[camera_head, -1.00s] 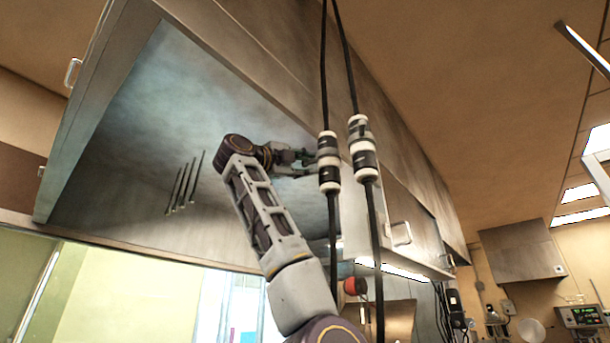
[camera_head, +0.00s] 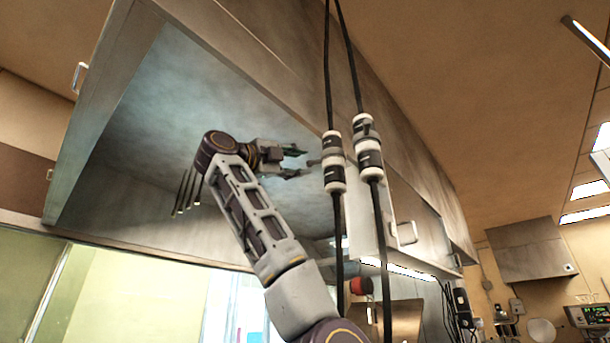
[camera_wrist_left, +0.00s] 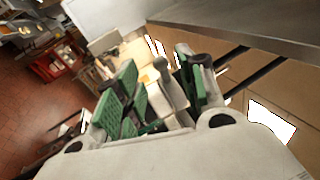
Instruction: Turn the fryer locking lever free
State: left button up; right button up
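My left gripper (camera_head: 296,161) is open, its two fingers apart with nothing seen between them in the head view. It points right, under the steel hood. A small grey stub (camera_head: 313,162) shows just right of the fingertips, next to a black-and-white cylinder on a hanging cable (camera_head: 333,162). I cannot tell whether the stub is the locking lever. No fryer can be made out. In the left wrist view the green-padded fingers (camera_wrist_left: 160,85) stand apart, with pale shapes between or behind them that I cannot identify. My right gripper is out of view.
A second cable with a similar cylinder (camera_head: 368,160) hangs just to the right. Several thin dark rods (camera_head: 186,190) are at the left. A cabinet handle (camera_head: 404,233) is at the right.

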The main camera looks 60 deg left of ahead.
pick_arm(q)
jog(key=v, duration=0.6)
jog(key=shift+s+f, duration=0.25)
jog(key=shift+s, duration=0.05)
dwell(0.4)
